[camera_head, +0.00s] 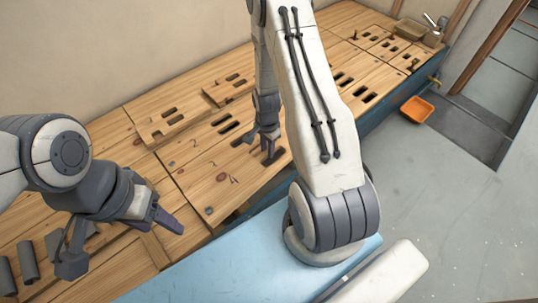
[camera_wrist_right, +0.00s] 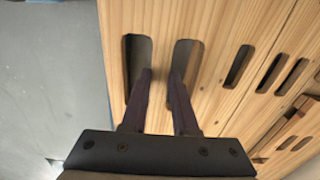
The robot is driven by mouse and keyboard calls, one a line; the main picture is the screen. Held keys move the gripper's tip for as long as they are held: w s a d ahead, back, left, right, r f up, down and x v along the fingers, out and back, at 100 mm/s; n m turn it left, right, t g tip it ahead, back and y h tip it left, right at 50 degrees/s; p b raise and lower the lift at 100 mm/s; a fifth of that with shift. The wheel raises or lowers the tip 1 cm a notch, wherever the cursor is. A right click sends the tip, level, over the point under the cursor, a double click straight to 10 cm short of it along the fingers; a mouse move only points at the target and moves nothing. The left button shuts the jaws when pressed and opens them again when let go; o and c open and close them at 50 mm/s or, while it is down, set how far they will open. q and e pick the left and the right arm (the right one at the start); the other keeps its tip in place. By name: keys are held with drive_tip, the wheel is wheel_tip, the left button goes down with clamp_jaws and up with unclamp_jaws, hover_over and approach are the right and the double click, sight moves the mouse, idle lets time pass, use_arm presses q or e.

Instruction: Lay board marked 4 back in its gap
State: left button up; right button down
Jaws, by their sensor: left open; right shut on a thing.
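The board marked 4 (camera_head: 243,183) is pale wood with a dark numeral, near the front edge of the bench. My right gripper (camera_head: 268,150) reaches down at the board's far right end. In the right wrist view the right gripper (camera_wrist_right: 160,78) has one finger in each of two long slots and is shut on the wooden strip between them. Dark space shows under the front edge, but I cannot tell whether the board lies flush. My left gripper (camera_head: 120,238) is open and empty above the bench's left part, apart from the board.
Slotted boards (camera_head: 165,122) lie raised on the back of the bench. A basin (camera_head: 408,30) is at the far end. An orange tray (camera_head: 416,109) lies on the grey floor. My right arm hides the bench's middle.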

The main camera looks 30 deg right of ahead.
drive_tip(key=shift+s+d+f+m, duration=0.15)
drive_tip(key=shift+d+f+m, duration=0.15)
drive_tip(key=shift+f, duration=0.3)
wheel_tip(320, 180, down, 5)
drive_tip(key=b, duration=0.5)
drive_tip(key=shift+a, duration=0.1)
drive_tip(key=shift+p, duration=0.45)
drive_tip(key=shift+f, duration=0.4)
idle(0.4)
drive_tip(key=shift+f+b, duration=0.35)
drive_tip(key=shift+b, duration=0.05)
drive_tip(key=shift+f+b, duration=0.3)
drive_tip(key=shift+f, duration=0.4)
drive_tip(key=shift+f, duration=0.2)
